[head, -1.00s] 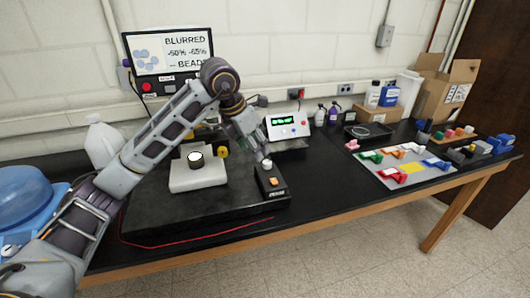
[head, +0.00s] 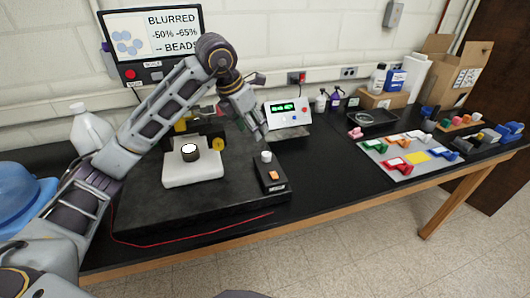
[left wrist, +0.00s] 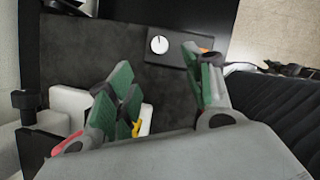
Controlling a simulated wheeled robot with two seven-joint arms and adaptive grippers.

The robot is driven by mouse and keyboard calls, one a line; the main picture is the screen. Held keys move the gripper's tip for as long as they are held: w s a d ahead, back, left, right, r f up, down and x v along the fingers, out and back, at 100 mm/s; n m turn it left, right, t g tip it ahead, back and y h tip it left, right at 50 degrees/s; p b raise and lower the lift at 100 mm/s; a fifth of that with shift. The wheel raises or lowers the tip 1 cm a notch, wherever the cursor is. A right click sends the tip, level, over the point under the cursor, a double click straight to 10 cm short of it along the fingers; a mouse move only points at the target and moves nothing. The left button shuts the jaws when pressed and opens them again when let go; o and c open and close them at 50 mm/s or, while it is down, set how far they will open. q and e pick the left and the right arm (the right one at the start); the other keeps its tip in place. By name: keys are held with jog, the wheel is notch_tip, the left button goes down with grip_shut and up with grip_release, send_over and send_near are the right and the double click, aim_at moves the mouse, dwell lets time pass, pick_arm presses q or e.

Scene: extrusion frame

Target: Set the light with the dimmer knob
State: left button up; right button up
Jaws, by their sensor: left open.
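The dimmer is a small black box (head: 270,178) on the dark slab, with a white round knob (head: 266,156) and an orange switch (head: 273,175). In the left wrist view the knob (left wrist: 159,44) shows from above with a dark pointer mark, beyond the fingertips. My left gripper (head: 260,136) is open and empty, just behind and above the knob, apart from it. Its green-padded fingers (left wrist: 162,80) are spread wide in the left wrist view. A bright white light (head: 189,149) shows on a dark round part on the white stage. My right gripper is not in view.
A white meter box (head: 288,114) with a green display stands behind the dimmer. A red cord (head: 190,240) runs along the slab's front. A grey mat (head: 410,158) with coloured pieces lies right; the black tabletop between is clear.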

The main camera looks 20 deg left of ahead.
aim_at(266, 154)
pick_arm(q)
jog(key=p+x, duration=0.1)
jog(key=x, duration=1.2)
jog(key=shift+w+d+f, duration=0.1)
jog(key=shift+f, duration=0.25)
jog(key=shift+c, duration=0.2)
jog(key=c, duration=0.7)
jog(key=shift+c, duration=1.3)
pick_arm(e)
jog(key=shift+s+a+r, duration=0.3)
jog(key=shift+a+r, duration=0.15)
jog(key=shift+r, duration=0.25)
